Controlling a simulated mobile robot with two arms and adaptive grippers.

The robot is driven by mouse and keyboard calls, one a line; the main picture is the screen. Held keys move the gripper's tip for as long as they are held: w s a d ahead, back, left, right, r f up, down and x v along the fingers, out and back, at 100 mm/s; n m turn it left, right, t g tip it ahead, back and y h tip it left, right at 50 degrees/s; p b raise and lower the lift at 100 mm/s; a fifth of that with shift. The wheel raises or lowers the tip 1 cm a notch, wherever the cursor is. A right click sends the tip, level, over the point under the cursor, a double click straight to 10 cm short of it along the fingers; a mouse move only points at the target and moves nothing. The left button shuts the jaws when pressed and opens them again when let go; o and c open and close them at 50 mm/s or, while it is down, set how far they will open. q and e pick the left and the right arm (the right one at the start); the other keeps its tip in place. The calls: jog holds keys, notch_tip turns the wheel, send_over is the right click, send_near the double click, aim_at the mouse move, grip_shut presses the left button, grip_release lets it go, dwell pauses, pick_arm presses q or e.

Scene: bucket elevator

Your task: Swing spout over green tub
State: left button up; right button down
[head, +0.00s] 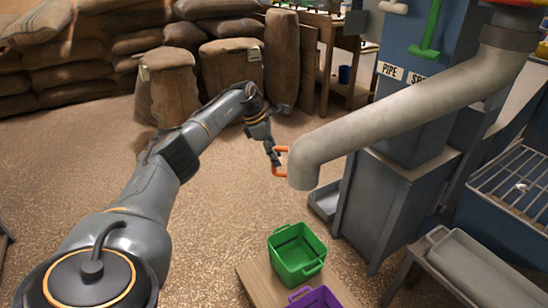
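The spout (400,108) is a thick grey pipe that slopes down from the upper right to an elbow with its mouth facing down. An orange handle (277,173) sticks out from the elbow's left side. My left gripper (275,158) is at this handle, its fingers overlapping the upright bar; whether they are closed is too small to tell. The green tub (297,254) is open and looks empty, on a low wooden stand (258,285). In the picture the spout's mouth appears above the tub. My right gripper is out of view.
A purple tub (315,298) stands in front of the green one, cut off by the frame. Stacked sacks (75,55) line the back. The floor at left centre is clear.

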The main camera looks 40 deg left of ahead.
pick_arm(q)
jog(key=shift+f, duration=0.1)
dwell(0.3)
jog(key=v, duration=1.2)
jog(key=shift+d, duration=0.1)
